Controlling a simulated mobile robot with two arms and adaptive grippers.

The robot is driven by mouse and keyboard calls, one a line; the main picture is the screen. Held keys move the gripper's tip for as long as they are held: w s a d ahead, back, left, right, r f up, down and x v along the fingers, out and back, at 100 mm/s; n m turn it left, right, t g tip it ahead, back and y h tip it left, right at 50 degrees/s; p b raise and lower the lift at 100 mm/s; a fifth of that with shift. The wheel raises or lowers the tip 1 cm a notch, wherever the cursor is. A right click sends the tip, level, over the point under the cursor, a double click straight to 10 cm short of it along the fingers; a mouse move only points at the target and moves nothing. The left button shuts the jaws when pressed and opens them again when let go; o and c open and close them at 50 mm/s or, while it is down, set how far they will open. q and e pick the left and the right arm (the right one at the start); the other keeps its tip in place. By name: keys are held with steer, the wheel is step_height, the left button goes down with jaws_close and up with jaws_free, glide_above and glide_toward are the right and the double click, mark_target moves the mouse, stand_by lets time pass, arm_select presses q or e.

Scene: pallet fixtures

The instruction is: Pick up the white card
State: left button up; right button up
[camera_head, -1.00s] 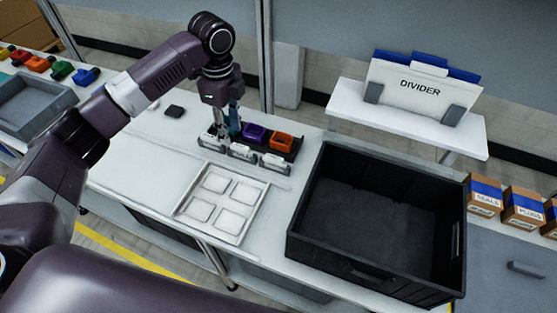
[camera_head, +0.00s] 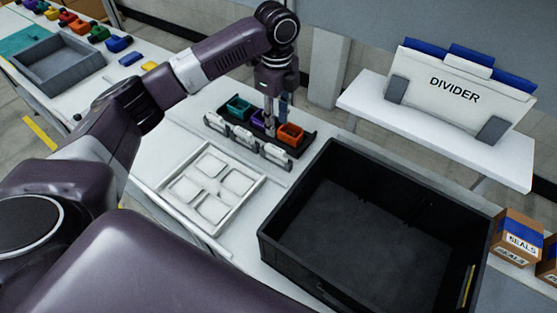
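Small white pieces (camera_head: 242,139) stand in a row along the front of a black rack holding teal (camera_head: 239,107), purple (camera_head: 258,118) and orange (camera_head: 290,134) bins. A large white panel marked DIVIDER (camera_head: 455,92) stands upright between grey supports. I cannot tell for sure which one is the white card. My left gripper (camera_head: 276,118) points down over the rack, near the purple and orange bins. Its fingers look apart with nothing visible between them. They partly hide the bins. My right gripper is not in view.
A white tray with square pockets (camera_head: 238,208) lies in front of the rack. A large black crate (camera_head: 287,205) stands to its right. Cardboard boxes (camera_head: 517,236) are at the right edge. A grey tray (camera_head: 100,66) and several coloured bins are at the far left.

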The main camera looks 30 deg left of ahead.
mark_target(276, 148)
arm_select(q)
steer(key=f, duration=0.2)
steer(key=f+p, duration=0.1)
steer(key=f, duration=0.2)
steer(key=s+f+p, duration=0.1)
steer(key=f, duration=0.2)
steer(key=shift+f, duration=0.25)
steer(key=shift+a+f, duration=0.1)
steer(key=shift+f, duration=0.15)
steer(key=shift+w+f, duration=0.1)
steer(key=shift+c, duration=0.4)
jaws_close()
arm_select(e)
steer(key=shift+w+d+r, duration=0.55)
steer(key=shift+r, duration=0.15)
